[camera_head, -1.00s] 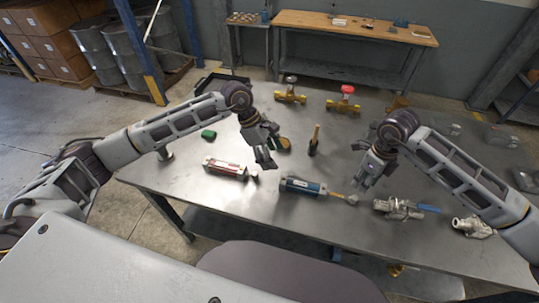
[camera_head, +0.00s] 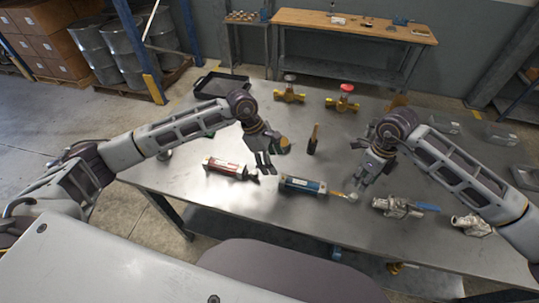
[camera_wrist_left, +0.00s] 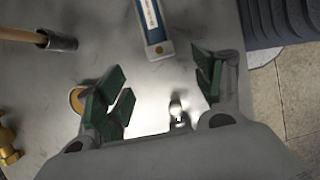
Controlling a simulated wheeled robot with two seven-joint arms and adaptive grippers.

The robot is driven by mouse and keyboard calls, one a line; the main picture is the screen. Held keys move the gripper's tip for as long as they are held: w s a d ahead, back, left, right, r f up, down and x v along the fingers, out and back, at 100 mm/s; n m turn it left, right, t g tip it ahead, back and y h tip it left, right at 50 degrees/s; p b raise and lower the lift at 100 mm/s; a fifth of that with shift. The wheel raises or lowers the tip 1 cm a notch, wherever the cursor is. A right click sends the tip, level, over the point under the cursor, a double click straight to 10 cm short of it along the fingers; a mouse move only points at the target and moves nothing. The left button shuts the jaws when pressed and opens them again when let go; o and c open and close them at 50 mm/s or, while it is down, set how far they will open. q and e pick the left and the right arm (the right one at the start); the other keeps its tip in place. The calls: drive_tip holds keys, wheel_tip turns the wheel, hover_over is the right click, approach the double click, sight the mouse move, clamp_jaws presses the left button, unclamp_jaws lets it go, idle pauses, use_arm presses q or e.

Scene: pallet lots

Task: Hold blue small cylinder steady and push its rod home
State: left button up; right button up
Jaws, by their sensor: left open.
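The blue small cylinder (camera_head: 300,185) lies on the steel table in front of the robot, its rod (camera_head: 342,194) sticking out to the right with a silvery end. In the left wrist view, the cylinder (camera_wrist_left: 153,22) shows at the top, beyond the fingertips. My left gripper (camera_head: 267,170) is open above the table, just left of the blue cylinder and apart from it; its green-padded fingers (camera_wrist_left: 165,92) are spread with nothing held. My right gripper (camera_head: 364,176) hangs above and beside the rod's end; its fingers look parted, and I see nothing between them.
A red cylinder (camera_head: 224,167) lies left of the blue one, partly near my left gripper. Valves with a blue lever (camera_head: 398,207) and a red knob (camera_head: 344,98), a hammer-like tool (camera_head: 313,142) and a black tray (camera_head: 221,84) lie around.

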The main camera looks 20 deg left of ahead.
sight(282, 177)
use_arm(q)
drive_tip(key=x, duration=1.1)
drive_tip(key=shift+d+f, duration=0.1)
drive_tip(key=shift+c, duration=0.3)
clamp_jaws()
